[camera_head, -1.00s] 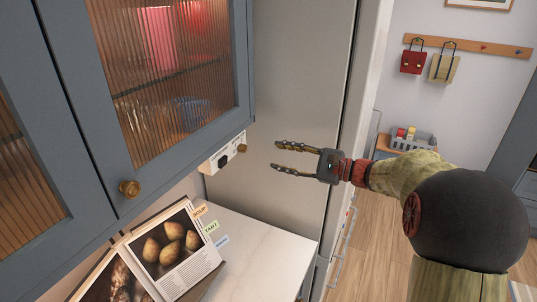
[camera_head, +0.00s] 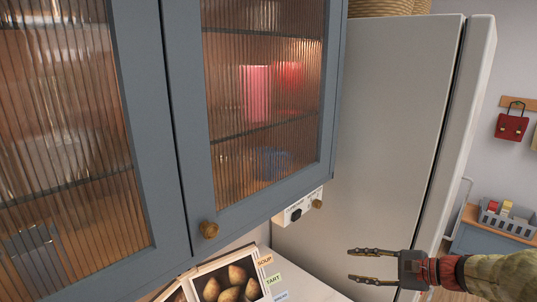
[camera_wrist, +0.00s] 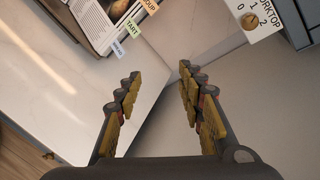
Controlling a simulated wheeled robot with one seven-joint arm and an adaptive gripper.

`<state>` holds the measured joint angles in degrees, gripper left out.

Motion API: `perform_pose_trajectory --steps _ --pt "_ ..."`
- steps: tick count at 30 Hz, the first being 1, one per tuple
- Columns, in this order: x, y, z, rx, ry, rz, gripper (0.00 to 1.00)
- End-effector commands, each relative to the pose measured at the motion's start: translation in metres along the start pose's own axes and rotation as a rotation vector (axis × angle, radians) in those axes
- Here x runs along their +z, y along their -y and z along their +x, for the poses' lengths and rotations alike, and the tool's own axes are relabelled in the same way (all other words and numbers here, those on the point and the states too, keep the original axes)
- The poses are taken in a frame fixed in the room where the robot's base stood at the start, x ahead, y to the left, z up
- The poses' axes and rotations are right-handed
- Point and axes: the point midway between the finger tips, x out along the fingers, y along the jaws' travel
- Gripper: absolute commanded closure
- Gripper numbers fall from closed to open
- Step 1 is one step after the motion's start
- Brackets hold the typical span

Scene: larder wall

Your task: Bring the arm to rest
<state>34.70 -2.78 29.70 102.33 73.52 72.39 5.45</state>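In the wrist view my gripper (camera_wrist: 158,85) also shows open and empty, with pale worktop and a grey surface beyond the fingers. My arm comes in from the right edge of the head view.
A blue-grey wall cabinet (camera_head: 182,110) with ribbed glass doors, both shut, fills the left. A control plate (camera_head: 297,207) sits under it. An open cookbook (camera_head: 225,280) with tabs stands on the worktop (camera_head: 300,288). A tall fridge (camera_head: 390,130) stands behind my gripper.

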Motion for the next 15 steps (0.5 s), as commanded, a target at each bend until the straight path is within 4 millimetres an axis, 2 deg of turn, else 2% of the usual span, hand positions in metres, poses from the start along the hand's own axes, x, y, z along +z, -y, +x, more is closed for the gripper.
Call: perform_pose_trajectory --steps 1,3,6,9,12,15 --pt "0.007 -0.025 -0.002 0.085 -0.035 -0.05 0.61" --pt "0.017 -0.062 -0.005 0.216 -0.08 -0.134 0.61" --pt "0.033 -0.109 -0.015 0.398 -0.139 -0.282 0.61" --pt "0.05 -0.15 -0.032 0.571 -0.193 -0.458 0.61" --pt "0.065 -0.181 -0.054 0.731 -0.246 -0.665 0.61" --pt "0.08 -0.202 -0.077 0.863 -0.3 -0.885 0.61"
